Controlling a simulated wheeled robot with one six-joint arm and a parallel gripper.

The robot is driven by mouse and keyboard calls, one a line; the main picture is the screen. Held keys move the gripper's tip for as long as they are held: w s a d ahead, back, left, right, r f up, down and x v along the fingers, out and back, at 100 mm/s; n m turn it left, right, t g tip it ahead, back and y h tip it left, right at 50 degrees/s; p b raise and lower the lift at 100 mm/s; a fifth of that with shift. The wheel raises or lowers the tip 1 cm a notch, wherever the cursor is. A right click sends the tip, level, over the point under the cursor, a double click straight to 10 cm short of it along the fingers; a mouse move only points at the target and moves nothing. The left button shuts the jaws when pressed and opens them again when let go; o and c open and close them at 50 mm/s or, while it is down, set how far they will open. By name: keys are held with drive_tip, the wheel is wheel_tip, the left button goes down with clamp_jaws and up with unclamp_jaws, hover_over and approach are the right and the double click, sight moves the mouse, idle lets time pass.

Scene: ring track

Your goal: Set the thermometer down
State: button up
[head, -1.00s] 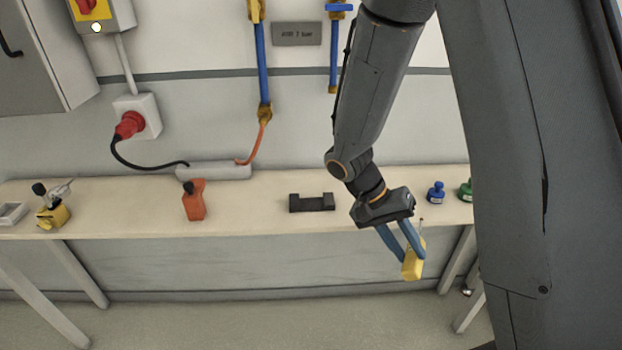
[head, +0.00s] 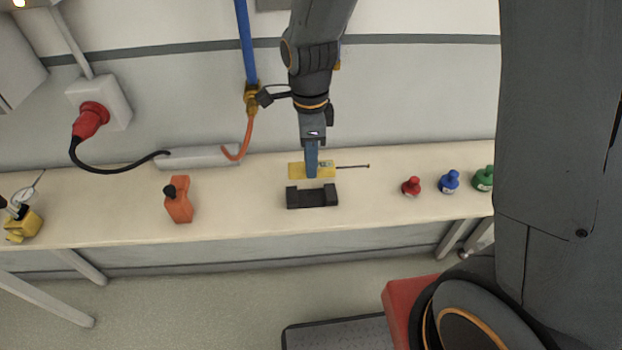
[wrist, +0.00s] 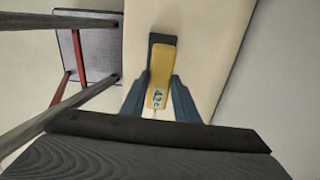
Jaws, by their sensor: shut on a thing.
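The thermometer has a yellow body (head: 297,171) with a small display and a thin dark probe pointing right in the head view. My gripper (head: 311,173) is shut on its body, with blue fingers on both sides. In the head view it lies level, just above the black cradle (head: 312,198) in the picture. In the wrist view the yellow body (wrist: 160,70) sits between the fingers (wrist: 157,82), and its far end overlaps the dark cradle (wrist: 165,38). I cannot tell how high it is over the bench.
The pale bench (head: 240,215) holds an orange tool (head: 179,200) to the left and red (head: 411,187), blue (head: 448,182) and green (head: 484,179) bottles to the right. A yellow-based gauge stand (head: 22,225) is at the far left. Bench is clear between cradle and orange tool.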

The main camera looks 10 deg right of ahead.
drive_tip(key=shift+s+f+p, duration=0.1)
drive_tip(key=shift+f+p, duration=0.5)
drive_tip(key=shift+f, duration=2.95)
drive_tip(key=o, duration=1.1)
wheel_tip(320, 180, up, 12)
drive_tip(key=shift+f+b, duration=0.1)
drive_tip(key=shift+b, duration=1.15)
drive_tip(key=shift+s+d+f+n+t, duration=0.1)
drive_tip(key=shift+s+d+n+t, duration=0.15)
drive_tip(key=shift+s+d+n, duration=1.7)
drive_tip(key=shift+s+d+f+n+t, duration=0.15)
drive_tip(key=shift+s+d+n, duration=0.4)
drive_tip(key=shift+d+n, duration=2.7)
drive_tip(key=shift+s+d+r+n+t, duration=0.2)
drive_tip(key=shift+s+d+n, duration=1.05)
drive_tip(key=shift+n, duration=2.75)
